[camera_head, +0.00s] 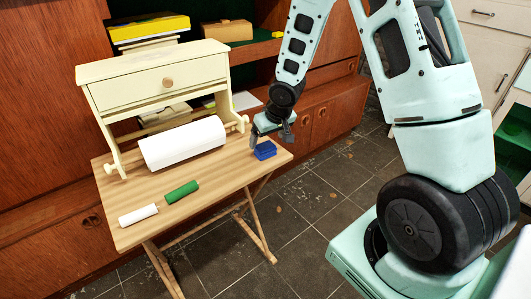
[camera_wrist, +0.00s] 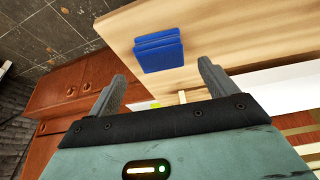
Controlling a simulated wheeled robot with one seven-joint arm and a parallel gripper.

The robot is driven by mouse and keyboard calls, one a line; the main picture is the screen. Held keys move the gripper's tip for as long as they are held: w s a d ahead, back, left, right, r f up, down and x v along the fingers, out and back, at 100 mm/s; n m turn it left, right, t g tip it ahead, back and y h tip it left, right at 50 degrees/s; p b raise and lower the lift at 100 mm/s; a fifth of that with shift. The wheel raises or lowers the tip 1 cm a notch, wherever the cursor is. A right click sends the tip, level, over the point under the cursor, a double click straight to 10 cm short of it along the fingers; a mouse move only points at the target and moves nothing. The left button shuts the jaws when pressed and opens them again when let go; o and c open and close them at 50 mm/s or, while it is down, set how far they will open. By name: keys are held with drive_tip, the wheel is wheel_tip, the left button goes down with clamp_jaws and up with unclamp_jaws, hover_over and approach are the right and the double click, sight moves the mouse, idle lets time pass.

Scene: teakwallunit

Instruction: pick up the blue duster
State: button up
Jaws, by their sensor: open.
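The blue duster (camera_head: 265,150) is a small blue block lying near the right end of the wooden folding table (camera_head: 235,175). In the wrist view the duster (camera_wrist: 159,51) lies near the table's edge, beyond and between the fingertips. My gripper (camera_head: 287,130) is just above and behind the duster in the head view. In the wrist view my gripper (camera_wrist: 160,78) has its two fingers apart, with nothing held between them. The duster is fully visible there, and the fingers do not appear to touch it.
A cream drawer stand (camera_head: 155,85) with a white paper roll (camera_head: 182,143) stands on the table, left of my gripper. A green roll (camera_head: 181,192) and a white roll (camera_head: 138,215) lie at the front left. Wooden cabinets (camera_head: 40,130) stand behind.

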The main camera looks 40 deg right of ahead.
sight(266, 146)
drive_tip(key=x, duration=0.3)
drive_tip(key=b+x, duration=0.1)
drive_tip(key=shift+s+a+f, duration=0.1)
drive_tip(key=shift+s+f, duration=0.05)
drive_tip(key=shift+f, duration=0.3)
drive_tip(key=c, duration=1.1)
drive_tip(key=shift+o, duration=0.2)
wheel_tip(266, 146, up, 10)
drive_tip(key=p, duration=0.4)
drive_tip(key=shift+r, duration=0.1)
